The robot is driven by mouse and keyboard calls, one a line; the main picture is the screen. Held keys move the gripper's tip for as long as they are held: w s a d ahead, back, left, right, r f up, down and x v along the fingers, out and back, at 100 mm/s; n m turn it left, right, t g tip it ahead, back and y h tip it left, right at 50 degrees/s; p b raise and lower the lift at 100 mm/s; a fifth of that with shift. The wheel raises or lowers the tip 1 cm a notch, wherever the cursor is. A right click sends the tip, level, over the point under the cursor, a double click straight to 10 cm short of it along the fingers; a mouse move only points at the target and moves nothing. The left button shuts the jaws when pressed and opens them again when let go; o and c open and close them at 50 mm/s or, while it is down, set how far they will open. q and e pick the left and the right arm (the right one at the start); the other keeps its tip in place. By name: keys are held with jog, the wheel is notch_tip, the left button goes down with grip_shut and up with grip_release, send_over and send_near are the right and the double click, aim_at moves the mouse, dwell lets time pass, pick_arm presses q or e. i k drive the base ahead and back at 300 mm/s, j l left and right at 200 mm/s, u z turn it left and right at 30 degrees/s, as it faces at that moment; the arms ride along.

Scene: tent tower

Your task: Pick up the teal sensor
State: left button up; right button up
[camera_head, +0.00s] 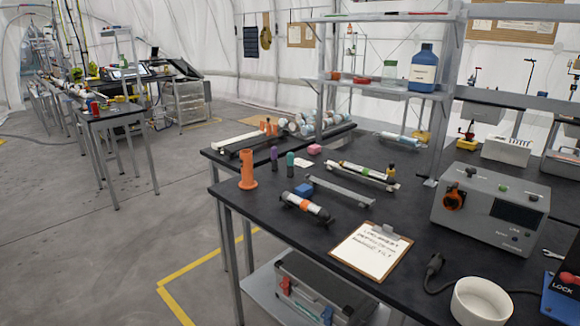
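The teal sensor (290,160) looks like a small upright cylinder with a teal upper part. It stands near the left rear part of the dark worktable (285,228). A similar purple cylinder (274,156) stands just to its left. Neither of my grippers shows in the head view, and nothing is touching the teal sensor.
An orange holder (247,170) stands left of the sensor; a pink block (314,149) and a blue block (304,189) lie nearby. A striped tube (306,206), metal rail (341,192) and clipboard (370,250) lie nearer. A grey instrument box (477,212) stands right.

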aim_at(290, 155)
jog(key=i+j, duration=0.2)
jog(key=i, duration=0.2)
jog(key=i+j, duration=0.2)
jog(key=i, duration=0.2)
